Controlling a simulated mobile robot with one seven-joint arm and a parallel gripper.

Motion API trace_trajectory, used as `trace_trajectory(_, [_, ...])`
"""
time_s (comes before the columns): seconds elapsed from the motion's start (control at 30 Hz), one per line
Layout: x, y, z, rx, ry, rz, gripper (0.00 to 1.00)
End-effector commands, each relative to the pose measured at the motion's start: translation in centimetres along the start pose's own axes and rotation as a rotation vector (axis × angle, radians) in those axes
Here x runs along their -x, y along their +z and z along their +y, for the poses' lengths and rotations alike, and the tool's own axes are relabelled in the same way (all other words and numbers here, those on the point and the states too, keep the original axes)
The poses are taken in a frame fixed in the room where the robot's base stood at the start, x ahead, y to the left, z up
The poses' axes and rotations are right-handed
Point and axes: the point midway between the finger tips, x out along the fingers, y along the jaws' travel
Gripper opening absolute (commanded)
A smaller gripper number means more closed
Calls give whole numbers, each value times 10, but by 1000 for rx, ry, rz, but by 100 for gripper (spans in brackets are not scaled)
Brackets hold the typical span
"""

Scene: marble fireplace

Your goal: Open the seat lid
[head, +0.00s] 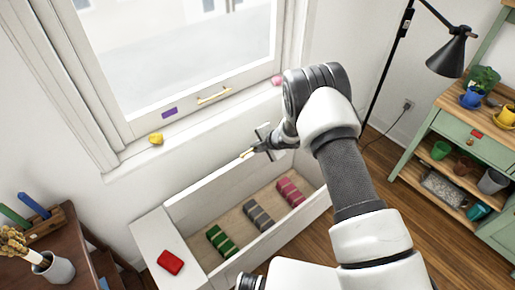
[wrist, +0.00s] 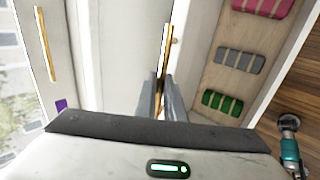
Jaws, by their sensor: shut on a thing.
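The white window seat (head: 268,240) stands below the window, and its inside shows from above. Its seat lid (head: 212,183) is raised and stands near upright at the back by the wall. A brass handle (wrist: 166,48) sits along the lid's edge; a bit of it shows in the head view (head: 243,155). My gripper (head: 252,152) is at this handle, and in the wrist view its fingers (wrist: 163,82) are shut on it. Part of the lid and the seat's far right end are hidden behind my arm.
Rolled bundles in green (head: 221,241), grey (head: 258,215) and pink (head: 290,191) lie inside the seat. A red item (head: 170,262) lies on the seat's left end. The sill holds a yellow lump (head: 156,139). A green shelf (head: 455,150) and black lamp (head: 450,55) stand right.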

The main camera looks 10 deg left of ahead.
Motion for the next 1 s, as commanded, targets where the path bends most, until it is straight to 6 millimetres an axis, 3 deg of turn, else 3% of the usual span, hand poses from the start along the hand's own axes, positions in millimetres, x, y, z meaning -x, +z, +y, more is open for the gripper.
trace_trajectory(0.07, [0, 0, 0, 1, -1, 0, 0])
trace_trajectory(0.1, [0, 0, -1, 1, -1, 0, 14])
trace_trajectory(0.2, [0, 0, -1, 1, -2, 0, 28])
trace_trajectory(0.57, [2, 0, -3, 0, -5, 0, 28])
trace_trajectory(0.77, [30, 1, -1, -1, -2, -2, 28])
trace_trajectory(1.0, [90, 1, 0, -1, 1, -3, 28])
